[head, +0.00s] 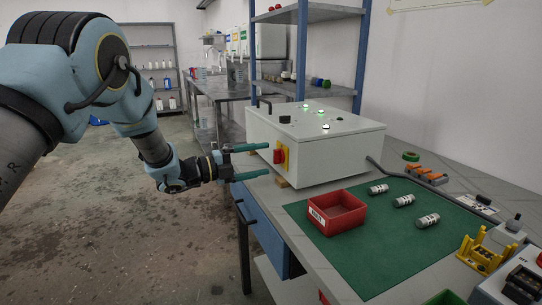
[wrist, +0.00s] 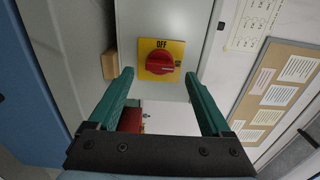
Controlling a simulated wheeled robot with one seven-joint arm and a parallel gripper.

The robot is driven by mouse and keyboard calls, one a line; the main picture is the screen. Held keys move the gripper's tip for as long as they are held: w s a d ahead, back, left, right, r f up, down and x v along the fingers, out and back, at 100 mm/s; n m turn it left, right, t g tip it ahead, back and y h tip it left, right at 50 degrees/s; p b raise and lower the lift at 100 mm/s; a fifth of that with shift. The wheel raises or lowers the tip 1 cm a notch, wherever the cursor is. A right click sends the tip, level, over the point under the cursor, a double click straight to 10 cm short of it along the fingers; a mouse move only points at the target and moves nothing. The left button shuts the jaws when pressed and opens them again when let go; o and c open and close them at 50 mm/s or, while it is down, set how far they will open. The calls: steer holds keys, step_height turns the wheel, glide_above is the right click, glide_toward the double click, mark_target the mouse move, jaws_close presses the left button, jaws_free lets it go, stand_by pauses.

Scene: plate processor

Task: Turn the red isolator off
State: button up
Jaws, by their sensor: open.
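The red isolator (head: 278,156) is a red rotary knob on a yellow plate on the side of the grey-white machine box (head: 340,151). In the wrist view the red knob (wrist: 159,62) sits on the yellow plate (wrist: 174,48), marked OFF along its top edge as pictured. The knob's pointer lies towards the right of the plate, not at the OFF word. My gripper (head: 268,159) is open, its two green fingers either side of the knob's line. In the wrist view the gripper (wrist: 158,74) has empty space between its fingers, and the knob appears ahead between them. Contact is not visible.
Lit green buttons (head: 323,115) are on the box top. A red bin (head: 337,213) and several metal cylinders (head: 404,200) are on a green mat (head: 375,250). A blue drawer unit (head: 262,235) is below the bench. The floor to the left is open.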

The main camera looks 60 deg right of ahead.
mark_target(274, 157)
steer(key=shift+x, duration=1.75)
jaws_close()
